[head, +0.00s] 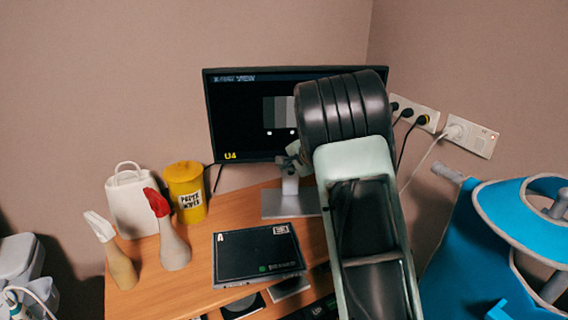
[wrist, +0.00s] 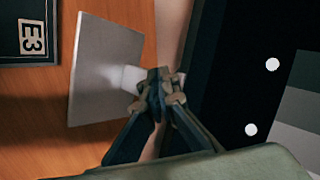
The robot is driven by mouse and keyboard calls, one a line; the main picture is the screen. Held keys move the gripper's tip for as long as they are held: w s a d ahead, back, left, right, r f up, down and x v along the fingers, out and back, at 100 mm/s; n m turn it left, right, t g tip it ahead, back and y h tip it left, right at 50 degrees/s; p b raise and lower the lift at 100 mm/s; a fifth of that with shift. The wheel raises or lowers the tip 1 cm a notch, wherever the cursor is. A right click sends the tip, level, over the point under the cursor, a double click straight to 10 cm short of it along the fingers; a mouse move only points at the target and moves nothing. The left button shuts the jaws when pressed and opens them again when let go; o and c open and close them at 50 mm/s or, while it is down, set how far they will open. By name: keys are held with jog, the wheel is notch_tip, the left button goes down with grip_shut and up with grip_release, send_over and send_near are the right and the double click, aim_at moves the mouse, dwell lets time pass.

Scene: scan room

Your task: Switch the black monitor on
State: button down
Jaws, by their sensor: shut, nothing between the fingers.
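The black monitor (head: 240,115) stands on a grey metal stand (head: 285,203) at the back of the wooden desk. Its screen is lit, with "X-RAY VIEW" at the top, grey bars, white dots and a yellow "U4" label at lower left. My arm covers its right part. My gripper (head: 294,152) is at the monitor's bottom edge, near the stand, partly hidden by my arm. In the wrist view the fingers (wrist: 160,88) are shut and empty, in front of the stand (wrist: 105,70), with the monitor (wrist: 225,75) at right. I cannot tell whether they touch it. No power button is distinguishable.
A black box (head: 258,255) marked "A" lies on the desk (head: 225,218) before the stand. Two spray bottles (head: 172,245), a yellow wipes tub (head: 186,190) and a white container (head: 132,205) stand left. Wall sockets (head: 470,137) with cables are right, above blue equipment (head: 450,240).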

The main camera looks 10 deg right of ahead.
jog(key=s+b, duration=0.2)
jog(key=s, duration=0.2)
jog(key=shift+s+a+b, duration=0.15)
jog(key=shift+a+b, duration=0.05)
jog(key=shift+b, duration=0.2)
dwell(0.4)
